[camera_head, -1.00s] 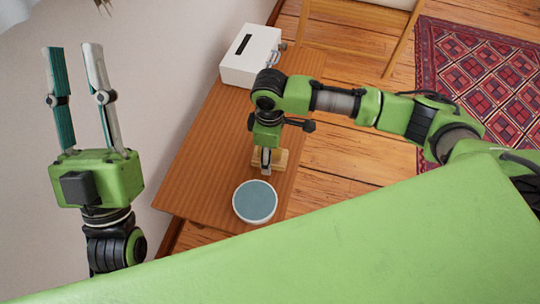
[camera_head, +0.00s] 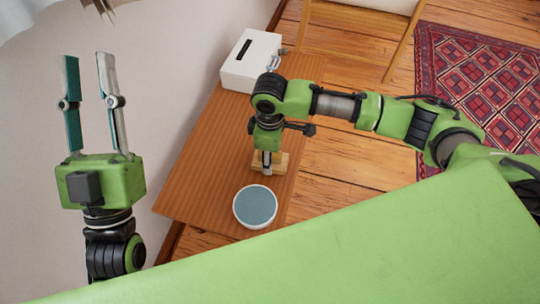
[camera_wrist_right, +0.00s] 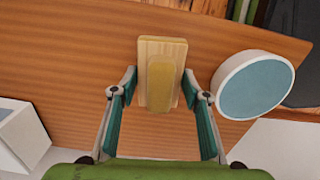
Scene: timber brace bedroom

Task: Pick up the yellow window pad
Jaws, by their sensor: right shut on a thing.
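The yellow window pad (camera_head: 282,162) is a pale wooden block with a rounded yellow strip on top. It is at the right edge of the wooden table, beyond the round speaker-like disc. In the right wrist view the pad (camera_wrist_right: 160,50) lies between the fingers of my right gripper (camera_wrist_right: 160,88), which are shut on its sides. In the head view my right gripper (camera_head: 267,164) points down at the pad and partly hides it. I cannot tell whether the pad is clear of the table. My left gripper (camera_head: 86,60) is open and empty, raised at the left by the wall.
A round white disc with a blue-grey top (camera_head: 255,207) stands on the table (camera_head: 205,165) near the pad. A white box with a dark slot (camera_head: 252,60) stands at the far end. A patterned red rug (camera_head: 485,85) lies on the floor at the right.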

